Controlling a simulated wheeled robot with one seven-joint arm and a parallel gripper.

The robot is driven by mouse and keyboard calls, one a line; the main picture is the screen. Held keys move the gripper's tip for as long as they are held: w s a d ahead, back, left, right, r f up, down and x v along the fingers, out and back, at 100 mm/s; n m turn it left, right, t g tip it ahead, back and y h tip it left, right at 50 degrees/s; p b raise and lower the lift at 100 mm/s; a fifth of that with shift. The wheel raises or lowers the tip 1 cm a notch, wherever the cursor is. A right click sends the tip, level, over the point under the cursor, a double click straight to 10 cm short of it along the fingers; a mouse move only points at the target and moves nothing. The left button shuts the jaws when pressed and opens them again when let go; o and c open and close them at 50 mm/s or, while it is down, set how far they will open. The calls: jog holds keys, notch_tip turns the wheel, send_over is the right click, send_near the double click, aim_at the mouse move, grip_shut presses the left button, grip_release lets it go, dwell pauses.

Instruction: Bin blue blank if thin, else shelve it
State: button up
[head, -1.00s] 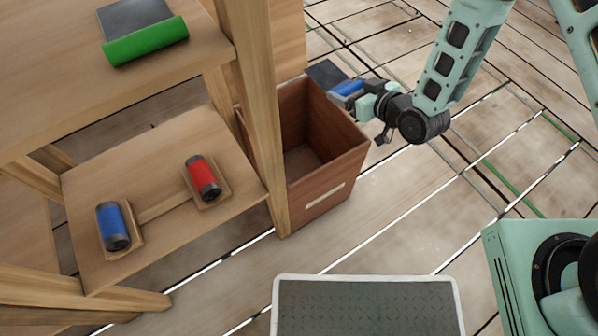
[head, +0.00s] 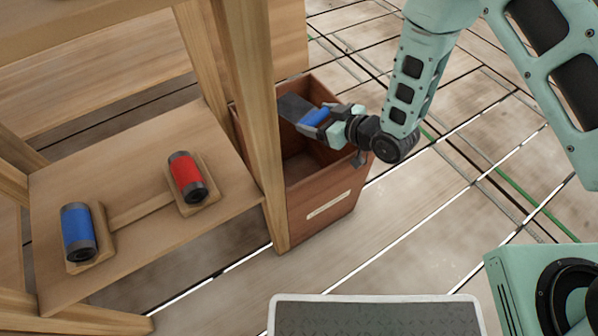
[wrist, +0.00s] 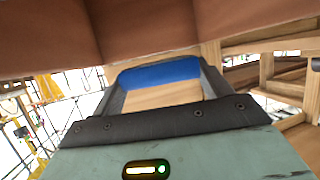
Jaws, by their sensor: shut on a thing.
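The blue blank is a piece with a blue band (head: 317,116) and a dark grey flat end (head: 293,107). My gripper (head: 322,122) is shut on it at the blue part and holds it over the open brown bin (head: 331,207), inside the rim outline in the head view. The blank's height relative to the rim is hard to tell. In the wrist view the blue part (wrist: 160,73) spans between my two fingertips. The wooden shelf unit (head: 150,240) stands left of the bin. Part of the blank is hidden behind my gripper.
A blue cylinder (head: 78,232) and a red cylinder (head: 187,177), both with dark ends, sit on small wooden plates on the lower shelf. A shelf post (head: 252,110) stands close beside the bin. A grey textured mat (head: 375,318) lies at the front.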

jog(key=shift+f, duration=0.7)
jog(key=o, duration=1.2)
jog(key=p+v, duration=0.3)
jog(key=v, duration=1.4)
jog(key=shift+s+p, duration=0.2)
jog(key=shift+p, duration=0.2)
jog(key=shift+d+r, duration=0.1)
